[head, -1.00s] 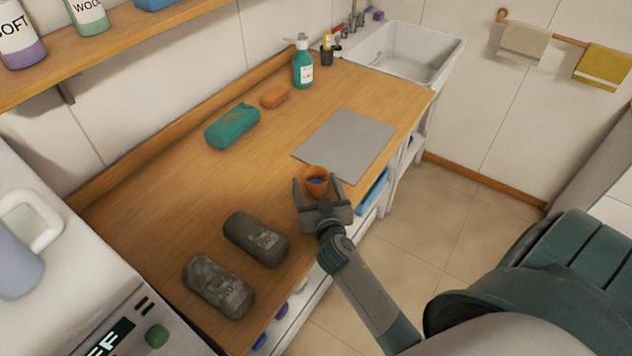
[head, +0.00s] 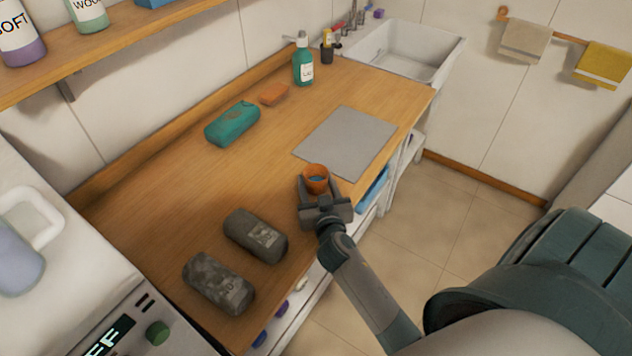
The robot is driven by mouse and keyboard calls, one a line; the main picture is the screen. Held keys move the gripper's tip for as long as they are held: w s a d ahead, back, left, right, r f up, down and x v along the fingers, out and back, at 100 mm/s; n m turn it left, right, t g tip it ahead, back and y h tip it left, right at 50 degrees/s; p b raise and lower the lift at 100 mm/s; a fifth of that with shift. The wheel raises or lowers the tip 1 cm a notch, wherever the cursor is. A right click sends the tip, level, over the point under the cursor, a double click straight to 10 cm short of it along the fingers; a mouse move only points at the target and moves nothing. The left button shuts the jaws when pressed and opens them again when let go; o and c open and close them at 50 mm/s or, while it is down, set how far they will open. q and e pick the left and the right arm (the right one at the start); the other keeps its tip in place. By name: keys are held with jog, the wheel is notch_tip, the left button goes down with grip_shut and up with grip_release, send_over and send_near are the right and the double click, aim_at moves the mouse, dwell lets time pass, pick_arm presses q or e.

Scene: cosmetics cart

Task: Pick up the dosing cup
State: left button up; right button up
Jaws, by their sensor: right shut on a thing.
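My right gripper (head: 316,187) comes in from the front edge and is shut on the cup. The gripper body hides the lower part of the cup, and I cannot tell whether its base touches the counter. My left gripper does not show.
The grey mat (head: 346,143) lies behind the cup. Two dark rolled bundles (head: 255,236) (head: 218,283) lie front left. A teal pack (head: 232,124), an orange block (head: 274,94) and a green pump bottle (head: 303,66) stand further back. The counter's middle is clear.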

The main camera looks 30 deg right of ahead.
aim_at(314, 164)
jog(key=shift+r, duration=0.35)
jog(key=shift+r+b, duration=0.4)
jog(key=shift+r, duration=1.35)
jog(key=s+d+r+b, duration=0.2)
jog(key=s+d+r, duration=0.4)
jog(key=d, duration=0.3)
jog(key=shift+s+r, duration=0.4)
jog(key=shift+s, duration=0.15)
jog(key=shift+d, duration=0.1)
